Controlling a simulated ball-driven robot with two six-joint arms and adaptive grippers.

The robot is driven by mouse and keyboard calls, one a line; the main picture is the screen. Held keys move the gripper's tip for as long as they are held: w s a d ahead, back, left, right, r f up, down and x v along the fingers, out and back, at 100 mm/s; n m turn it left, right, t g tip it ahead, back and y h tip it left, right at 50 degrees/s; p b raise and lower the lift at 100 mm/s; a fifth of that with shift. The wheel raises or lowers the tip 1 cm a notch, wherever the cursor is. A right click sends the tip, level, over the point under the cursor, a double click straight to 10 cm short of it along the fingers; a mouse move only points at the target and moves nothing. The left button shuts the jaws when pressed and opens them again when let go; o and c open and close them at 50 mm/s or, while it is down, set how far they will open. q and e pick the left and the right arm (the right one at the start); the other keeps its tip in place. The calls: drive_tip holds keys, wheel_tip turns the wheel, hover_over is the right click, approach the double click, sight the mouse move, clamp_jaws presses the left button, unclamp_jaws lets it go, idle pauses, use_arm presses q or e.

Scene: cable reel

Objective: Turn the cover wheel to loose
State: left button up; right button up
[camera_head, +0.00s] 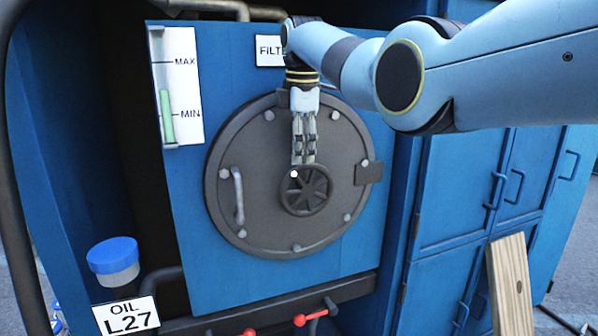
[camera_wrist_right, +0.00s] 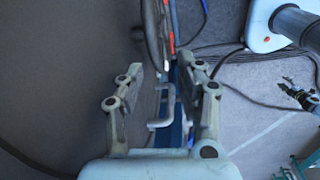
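The cover wheel (camera_head: 322,192), a dark spoked handwheel, sits low right of centre on the round grey cover (camera_head: 258,225). My right gripper (camera_head: 303,160) reaches down from above, its fingertips at the wheel's upper rim. In the right wrist view the two fingers (camera_wrist_right: 160,76) stand apart with a clear gap. The wheel's rim (camera_wrist_right: 151,35) shows edge-on ahead of that gap. I cannot tell whether a finger touches the rim. My left gripper is in neither view.
A bar handle (camera_head: 238,196) stands out at the cover's left. A level gauge (camera_head: 177,88) is at upper left, a blue-capped oil bottle (camera_head: 114,260) at lower left. Red-handled valves (camera_head: 318,314) sit below. A wooden plank (camera_head: 510,285) leans at right.

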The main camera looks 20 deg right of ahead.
sight(300, 169)
drive_tip(key=f, duration=0.5)
drive_tip(key=shift+w, duration=0.35)
drive_tip(key=shift+f, duration=0.55)
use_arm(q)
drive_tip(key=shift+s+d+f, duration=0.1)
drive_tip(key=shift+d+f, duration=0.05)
use_arm(e)
clamp_jaws()
